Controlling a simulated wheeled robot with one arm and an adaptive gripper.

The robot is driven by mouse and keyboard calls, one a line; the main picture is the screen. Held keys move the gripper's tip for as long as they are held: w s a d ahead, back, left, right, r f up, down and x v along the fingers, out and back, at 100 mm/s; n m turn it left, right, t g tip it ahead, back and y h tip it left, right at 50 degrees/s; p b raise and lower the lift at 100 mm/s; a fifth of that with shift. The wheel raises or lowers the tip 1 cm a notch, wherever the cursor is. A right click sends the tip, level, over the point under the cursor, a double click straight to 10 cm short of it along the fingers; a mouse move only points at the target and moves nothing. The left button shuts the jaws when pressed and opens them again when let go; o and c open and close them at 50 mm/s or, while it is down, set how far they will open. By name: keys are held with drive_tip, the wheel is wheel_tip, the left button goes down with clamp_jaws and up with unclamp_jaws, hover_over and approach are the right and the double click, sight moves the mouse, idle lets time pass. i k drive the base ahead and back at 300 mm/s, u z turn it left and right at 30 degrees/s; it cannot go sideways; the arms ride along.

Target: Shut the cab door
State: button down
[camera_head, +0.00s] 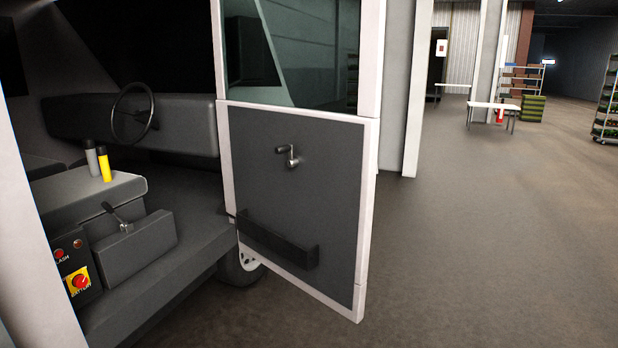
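The cab door (270,185) stands open in the head view, swung outward so its grey inner panel faces me. It has a white frame, a window (320,55) in its upper half, a small crank-like handle (290,155) on the panel and a dark door pocket (278,240) low down. The cab (190,235) lies open to the left, with a steering wheel (133,112) and a dashboard inside. My gripper is not in view.
A white pillar (28,225) of the doorway stands close at the left. A wheel (240,268) shows below the door. Grey floor (480,240) is clear to the right. White tables (493,106), a green crate stack (533,108) and a loaded rack (607,105) stand farther back.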

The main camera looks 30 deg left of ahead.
sight(310, 222)
drive_tip(key=u, duration=0.9)
drive_tip(key=i, duration=1)
drive_tip(key=u, duration=0.75)
